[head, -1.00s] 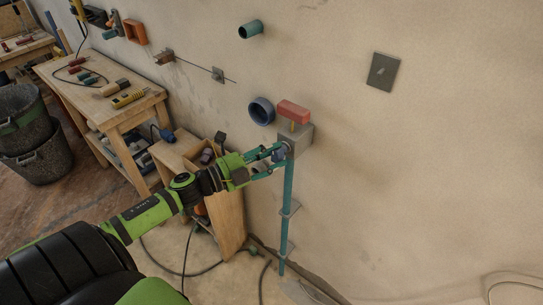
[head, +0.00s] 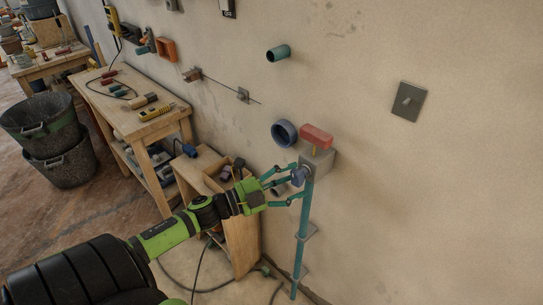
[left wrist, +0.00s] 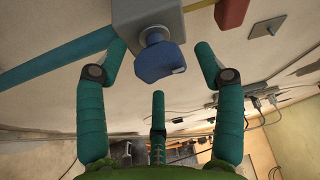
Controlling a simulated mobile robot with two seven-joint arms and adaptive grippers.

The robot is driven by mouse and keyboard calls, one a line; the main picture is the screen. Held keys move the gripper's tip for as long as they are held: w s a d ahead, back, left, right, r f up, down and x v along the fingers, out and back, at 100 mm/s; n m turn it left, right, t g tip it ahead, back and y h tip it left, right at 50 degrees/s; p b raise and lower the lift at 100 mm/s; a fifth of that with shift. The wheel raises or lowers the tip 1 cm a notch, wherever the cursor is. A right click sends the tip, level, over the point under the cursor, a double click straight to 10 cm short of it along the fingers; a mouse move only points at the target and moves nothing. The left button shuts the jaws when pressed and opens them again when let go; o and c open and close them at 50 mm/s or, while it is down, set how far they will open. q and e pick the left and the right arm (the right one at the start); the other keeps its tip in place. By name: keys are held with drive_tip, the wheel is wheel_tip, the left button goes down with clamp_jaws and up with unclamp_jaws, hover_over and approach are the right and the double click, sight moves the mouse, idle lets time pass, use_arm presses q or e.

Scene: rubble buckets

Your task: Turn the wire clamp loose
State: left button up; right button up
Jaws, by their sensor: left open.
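A blue knob (head: 299,177) sticks out of a grey box (head: 320,161) on top of a teal pipe (head: 302,235) by the wall. My left gripper (head: 293,183) is open, its teal fingers spread around the knob. In the left wrist view the knob (left wrist: 158,62) lies between the fingertips (left wrist: 160,55), with gaps on both sides, and the grey box (left wrist: 148,18) is behind it. On the wall further left, a thin wire runs between a small grey clamp-like fitting (head: 243,95) and another fitting (head: 193,74). I cannot tell which piece is the wire clamp. My right gripper is out of view.
A red block (head: 316,134) sits above the grey box. A dark blue pipe ring (head: 284,132), a teal pipe stub (head: 278,53) and a switch plate (head: 408,101) are on the wall. A wooden bench (head: 120,95) and black buckets (head: 55,145) stand left.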

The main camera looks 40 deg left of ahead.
use_arm(q)
drive_tip(key=r+v, duration=0.1)
drive_tip(key=v, duration=1)
drive_tip(key=shift+s+f, duration=0.15)
drive_tip(key=shift+f, duration=0.35)
